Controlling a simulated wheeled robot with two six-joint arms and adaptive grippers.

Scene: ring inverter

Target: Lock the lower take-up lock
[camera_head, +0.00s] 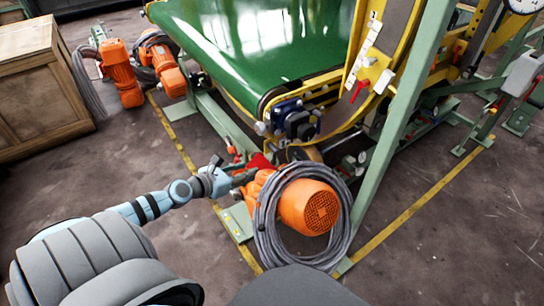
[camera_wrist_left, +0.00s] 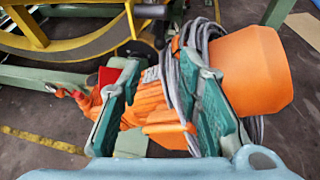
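My left gripper (camera_head: 243,178) reaches in from the left, beside the orange motor (camera_head: 308,207) and low on the green frame. In the left wrist view its two green fingers (camera_wrist_left: 165,85) stand wide apart. The orange motor housing (camera_wrist_left: 150,105) and grey cable show behind the gap; nothing is clearly held. A red flat part (camera_head: 262,162) lies just beyond the gripper; it also shows by the left finger (camera_wrist_left: 108,77). I cannot tell which red part is the lower take-up lock. My right gripper is not in view.
A coil of grey cable (camera_head: 265,225) hangs around the motor. A green conveyor belt (camera_head: 265,45) and yellow frame (camera_head: 350,95) stand beyond, with a red handle (camera_head: 360,90). A wooden crate (camera_head: 40,90) is at left. Floor at lower right is clear.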

